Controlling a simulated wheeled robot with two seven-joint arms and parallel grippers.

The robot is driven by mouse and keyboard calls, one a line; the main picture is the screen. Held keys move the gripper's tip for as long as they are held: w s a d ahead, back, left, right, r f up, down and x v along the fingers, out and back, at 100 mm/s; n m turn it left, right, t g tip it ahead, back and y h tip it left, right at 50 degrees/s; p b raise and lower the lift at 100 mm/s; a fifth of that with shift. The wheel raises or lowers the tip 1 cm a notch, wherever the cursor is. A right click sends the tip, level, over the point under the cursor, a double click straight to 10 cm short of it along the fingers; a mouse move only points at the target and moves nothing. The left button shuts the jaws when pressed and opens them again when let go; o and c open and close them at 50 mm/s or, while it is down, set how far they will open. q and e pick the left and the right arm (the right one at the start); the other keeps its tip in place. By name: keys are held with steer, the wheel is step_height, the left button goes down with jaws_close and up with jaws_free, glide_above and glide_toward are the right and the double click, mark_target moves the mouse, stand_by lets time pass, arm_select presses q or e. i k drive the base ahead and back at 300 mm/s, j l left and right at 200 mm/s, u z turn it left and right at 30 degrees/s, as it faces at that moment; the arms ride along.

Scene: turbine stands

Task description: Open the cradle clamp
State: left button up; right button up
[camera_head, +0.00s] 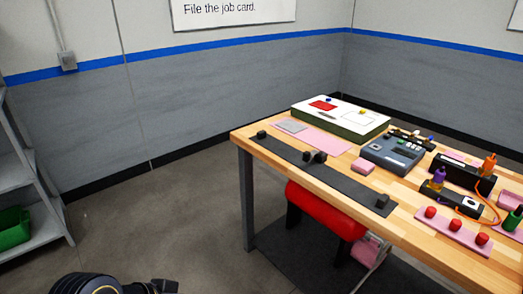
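I cannot pick out a cradle clamp for certain in the head view. A dark grey strip (330,176) with several small black blocks lies along the front left of the wooden bench; I cannot tell whether any of these is a clamp. A black rounded part of my own arm (86,284) shows at the bottom left edge. A small black piece beside it, possibly part of my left gripper (163,286), is cut off by the frame, and its fingers cannot be made out. My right gripper is out of view.
The wooden bench (408,213) fills the right side, with a white-topped box (350,125), a grey-blue device (392,153) and pink trays with red knobs. A red stool (323,208) stands under its front edge. Grey shelving (30,170) stands at the left. The floor between is clear.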

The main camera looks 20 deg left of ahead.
mark_target(307, 156)
steer(key=u, duration=0.15)
steer(key=i+l, duration=0.75)
steer(key=i, duration=0.2)
